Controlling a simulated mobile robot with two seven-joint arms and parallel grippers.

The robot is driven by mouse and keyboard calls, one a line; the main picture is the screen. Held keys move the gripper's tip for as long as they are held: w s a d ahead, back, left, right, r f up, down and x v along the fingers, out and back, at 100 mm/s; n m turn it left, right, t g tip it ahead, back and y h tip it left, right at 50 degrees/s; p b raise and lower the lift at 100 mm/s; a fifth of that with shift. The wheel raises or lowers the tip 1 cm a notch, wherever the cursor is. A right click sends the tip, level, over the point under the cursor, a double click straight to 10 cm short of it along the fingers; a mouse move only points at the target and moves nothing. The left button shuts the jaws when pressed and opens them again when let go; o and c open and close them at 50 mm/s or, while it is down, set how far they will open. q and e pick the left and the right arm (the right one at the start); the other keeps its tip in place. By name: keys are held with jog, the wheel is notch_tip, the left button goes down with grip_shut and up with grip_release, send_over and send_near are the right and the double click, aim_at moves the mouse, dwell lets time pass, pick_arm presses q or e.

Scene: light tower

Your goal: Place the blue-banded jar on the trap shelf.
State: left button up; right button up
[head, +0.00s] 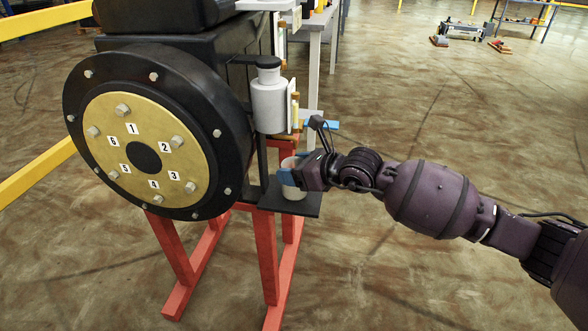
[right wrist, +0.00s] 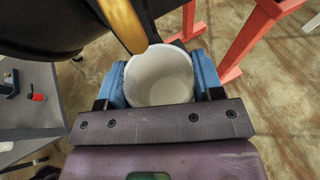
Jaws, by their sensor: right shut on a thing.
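The jar (head: 288,180) is white with a blue patch on its side in the head view. In the right wrist view I look into its open, empty-looking white mouth (right wrist: 160,80). My right gripper (head: 301,174) is shut on it, with a blue finger pad on each side in the right wrist view (right wrist: 160,88). The trap shelf (head: 309,205) is a small black plate beside the large black drum. The jar is upright at or just over this plate; I cannot tell whether its base touches. My left gripper is not in view.
A grey canister (head: 269,103) with a black cap hangs above the shelf, close to the jar. The black drum (head: 233,120) with a numbered brass face (head: 180,130) stands left, on a red stand (head: 266,255). Open floor lies right.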

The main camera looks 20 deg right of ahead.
jog(key=o, duration=0.9)
jog(key=shift+f, duration=0.1)
jog(key=shift+r, duration=0.2)
jog(key=shift+s+d+r, duration=0.15)
jog(key=shift+s+d, duration=0.05)
jog(key=shift+s, duration=0.05)
pick_arm(q)
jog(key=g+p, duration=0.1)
jog(key=p, duration=0.2)
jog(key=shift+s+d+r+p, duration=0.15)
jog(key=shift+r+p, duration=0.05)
jog(key=shift+p, duration=0.2)
pick_arm(e)
jog(key=v, duration=1.1)
jog(key=shift+s+d, duration=0.1)
